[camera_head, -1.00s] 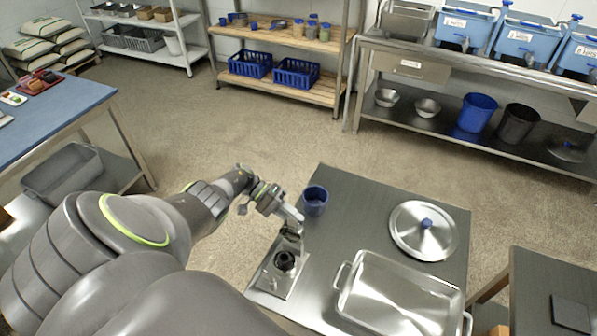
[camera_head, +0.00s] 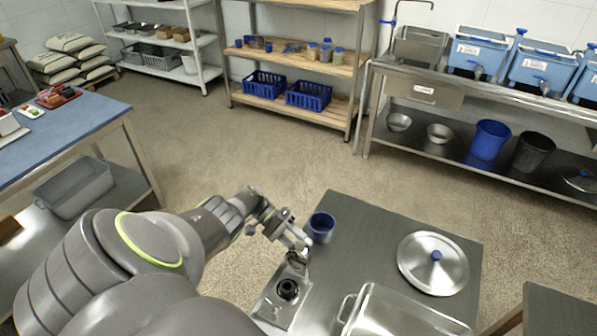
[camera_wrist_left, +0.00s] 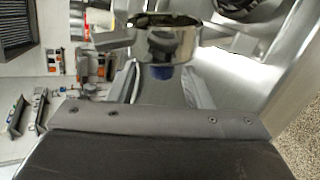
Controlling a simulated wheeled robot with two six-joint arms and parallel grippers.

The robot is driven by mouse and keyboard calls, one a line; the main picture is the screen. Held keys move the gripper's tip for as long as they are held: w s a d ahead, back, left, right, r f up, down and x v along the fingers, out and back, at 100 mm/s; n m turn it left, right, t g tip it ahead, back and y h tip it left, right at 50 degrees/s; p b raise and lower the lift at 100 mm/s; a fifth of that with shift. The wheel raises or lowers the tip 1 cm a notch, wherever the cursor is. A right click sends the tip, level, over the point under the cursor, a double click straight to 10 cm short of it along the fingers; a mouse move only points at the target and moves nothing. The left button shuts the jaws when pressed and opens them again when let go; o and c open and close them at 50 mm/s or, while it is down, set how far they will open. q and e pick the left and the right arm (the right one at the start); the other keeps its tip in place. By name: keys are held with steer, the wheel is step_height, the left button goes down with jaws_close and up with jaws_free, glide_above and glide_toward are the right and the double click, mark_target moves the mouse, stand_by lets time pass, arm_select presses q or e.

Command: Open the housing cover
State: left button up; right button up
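The colloid mill (camera_head: 279,303), a small steel machine with a dark round opening, stands at the left edge of the steel table. A shiny metal part, apparently the housing cover, shows large in the left wrist view (camera_wrist_left: 168,40), with a lever-like tab pointing left. My left gripper (camera_head: 303,243) is above the far end of the mill. In the left wrist view its two fingers (camera_wrist_left: 160,88) are spread apart, with the metal part beyond or between them; contact cannot be told. My right gripper is not in view.
A blue cup (camera_head: 321,227) stands close beside my left gripper. A round steel lid (camera_head: 433,262) with a blue knob and a steel tray (camera_head: 395,315) lie on the same table. The table's middle is clear. A wooden-edged table (camera_head: 555,312) stands at right.

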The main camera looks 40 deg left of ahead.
arm_select(q)
steer(key=b+v, duration=0.7)
steer(key=v, duration=1)
steer(key=shift+a, duration=0.2)
steer(key=shift+r, duration=0.15)
